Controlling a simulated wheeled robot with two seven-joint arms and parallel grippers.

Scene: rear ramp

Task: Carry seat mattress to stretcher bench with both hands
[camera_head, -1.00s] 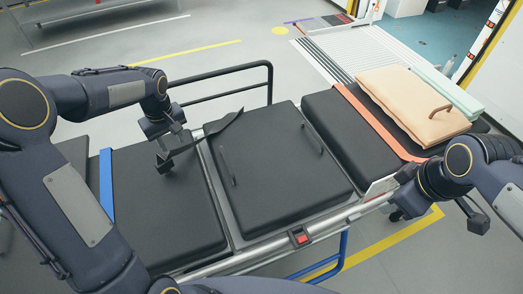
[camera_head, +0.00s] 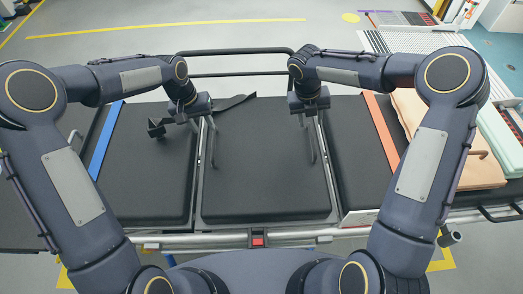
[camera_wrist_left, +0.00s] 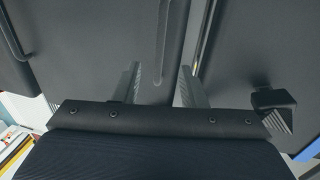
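The seat mattress (camera_head: 262,178), a black square pad with a handle near each side, lies flat in the middle section of the stretcher bench, whose silver front rail (camera_head: 200,240) shows. My left gripper (camera_head: 203,132) is over its left edge, by the left handle (camera_head: 214,146). In the left wrist view my left gripper (camera_wrist_left: 158,85) has its fingers apart, with the handle (camera_wrist_left: 163,40) ahead between their lines and nothing held. My right gripper (camera_head: 309,122) points down at the right handle (camera_head: 324,140); its finger gap is unclear.
Black pads flank the mattress, with a blue strap (camera_head: 107,140) on the left and an orange strap (camera_head: 381,132) on the right. A loose black strap (camera_head: 234,102) lies at its back left. A rear guard rail (camera_head: 235,51) runs behind. Tan cushions (camera_head: 480,165) sit far right.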

